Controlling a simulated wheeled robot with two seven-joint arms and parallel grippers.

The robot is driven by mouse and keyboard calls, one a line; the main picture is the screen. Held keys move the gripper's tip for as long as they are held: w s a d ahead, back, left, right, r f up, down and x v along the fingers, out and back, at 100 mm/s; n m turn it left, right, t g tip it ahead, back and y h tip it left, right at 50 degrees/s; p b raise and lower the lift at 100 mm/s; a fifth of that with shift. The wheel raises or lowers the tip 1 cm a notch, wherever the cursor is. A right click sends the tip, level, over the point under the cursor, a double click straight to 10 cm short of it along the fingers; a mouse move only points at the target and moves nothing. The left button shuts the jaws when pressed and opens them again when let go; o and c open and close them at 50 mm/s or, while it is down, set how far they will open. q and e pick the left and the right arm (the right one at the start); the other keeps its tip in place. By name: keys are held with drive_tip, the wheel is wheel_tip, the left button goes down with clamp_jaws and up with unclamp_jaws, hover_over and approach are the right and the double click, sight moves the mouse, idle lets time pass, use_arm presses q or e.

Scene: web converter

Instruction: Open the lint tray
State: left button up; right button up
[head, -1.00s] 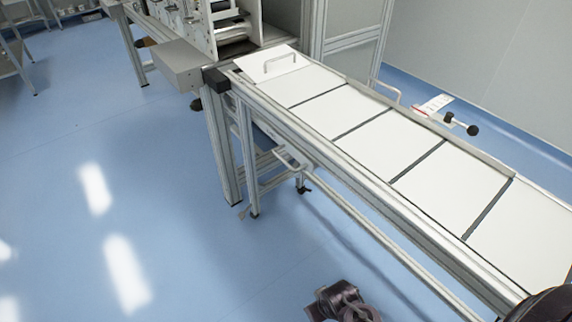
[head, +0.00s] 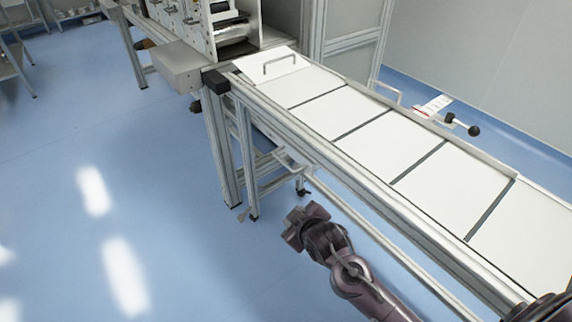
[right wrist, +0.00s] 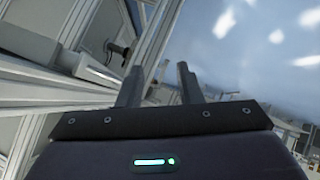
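A tray-like part (head: 262,139) sits low under the near end of the long table, and I take it for the lint tray. Its pale bar handle (head: 290,161) faces the floor side, and most of its body is hidden by the table frame. My right gripper (head: 294,226) is below and slightly right of this handle in the head view, apart from it. In the right wrist view my right gripper (right wrist: 158,82) has its two fingers apart with nothing between them. My left gripper is not in view.
The long table (head: 380,207) with white panels runs to the lower right. A lower rail (head: 375,238) runs beside my arm. Blue floor (head: 170,220) is clear on the left.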

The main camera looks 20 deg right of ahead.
sight(288, 167)
drive_tip(key=w+d+n+t, duration=0.1)
drive_tip(key=w, duration=0.2)
drive_tip(key=w+d+r+n+t, duration=0.1)
drive_tip(key=w+n+t, duration=0.1)
drive_tip(key=w, duration=0.2)
drive_tip(key=w+d+r+n+t, duration=0.1)
drive_tip(key=w+t, duration=0.1)
drive_tip(key=w, duration=0.2)
drive_tip(key=shift+w+d+r+n, duration=0.1)
drive_tip(key=shift+d+r+n, duration=0.1)
drive_tip(key=shift+d+n, duration=0.2)
drive_tip(key=shift+x, duration=3.55)
drive_tip(key=shift+a, duration=0.1)
clamp_jaws()
